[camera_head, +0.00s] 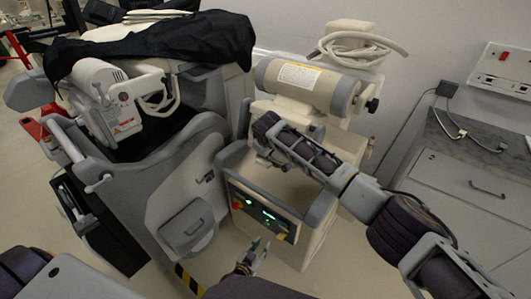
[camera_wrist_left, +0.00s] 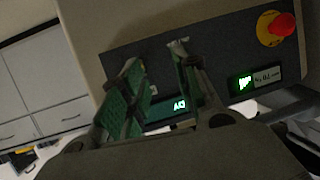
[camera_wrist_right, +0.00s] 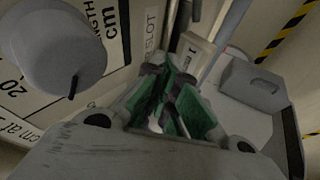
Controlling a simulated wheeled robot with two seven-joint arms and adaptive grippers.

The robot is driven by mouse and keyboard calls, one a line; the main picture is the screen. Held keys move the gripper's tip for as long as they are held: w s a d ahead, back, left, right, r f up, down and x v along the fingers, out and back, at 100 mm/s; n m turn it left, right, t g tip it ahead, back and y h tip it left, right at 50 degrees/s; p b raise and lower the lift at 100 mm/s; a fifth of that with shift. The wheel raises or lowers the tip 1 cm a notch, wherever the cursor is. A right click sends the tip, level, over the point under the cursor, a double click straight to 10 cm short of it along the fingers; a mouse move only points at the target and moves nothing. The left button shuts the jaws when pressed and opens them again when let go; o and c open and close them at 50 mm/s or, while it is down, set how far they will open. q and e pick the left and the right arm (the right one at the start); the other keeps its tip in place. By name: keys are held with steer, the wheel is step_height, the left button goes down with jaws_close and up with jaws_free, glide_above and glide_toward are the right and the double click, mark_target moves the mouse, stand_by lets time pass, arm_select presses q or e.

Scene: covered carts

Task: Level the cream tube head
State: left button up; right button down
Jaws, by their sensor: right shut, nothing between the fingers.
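The cream tube head (camera_head: 305,88) is a thick cylinder with grey end bands and a white label. In the head view its axis slopes down to the right, though perspective keeps me from telling its true tilt. My right arm crosses in front below it. My right gripper's fingers (camera_wrist_right: 172,100) are shut and empty, close to a pale surface printed with a cm scale (camera_wrist_right: 115,30) and a round grey knob (camera_wrist_right: 60,45). My left gripper (camera_head: 251,256) is open and empty before the cart's control panel (camera_head: 265,211); the panel also shows in the left wrist view (camera_wrist_left: 215,80).
A second cart (camera_head: 150,200) under a black cover (camera_head: 180,42) stands to the left. A grey counter (camera_head: 470,150) is at the right. A coiled cable (camera_head: 360,45) lies above the tube head. A red stop button (camera_wrist_left: 284,24) sits on the panel.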

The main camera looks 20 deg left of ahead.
arm_select(q)
steer(key=s+a+f+g+y, duration=0.1)
steer(key=s+a+f+g, duration=0.15)
steer(key=s+f, duration=0.6)
steer(key=s+a+f+g, duration=0.2)
steer(key=s+f+g, duration=0.2)
steer(key=s+f, duration=0.45)
steer(key=s+a+f+g+y, duration=0.1)
steer(key=s+a+f+g, duration=0.2)
steer(key=s, duration=0.7)
steer(key=s+a+f+g, duration=0.3)
steer(key=s+a+f, duration=0.2)
steer(key=s+f, duration=0.3)
steer(key=s, duration=0.3)
steer(key=shift+a+y, duration=0.35)
steer(key=shift+y, duration=0.05)
arm_select(e)
steer(key=shift+d, duration=0.1)
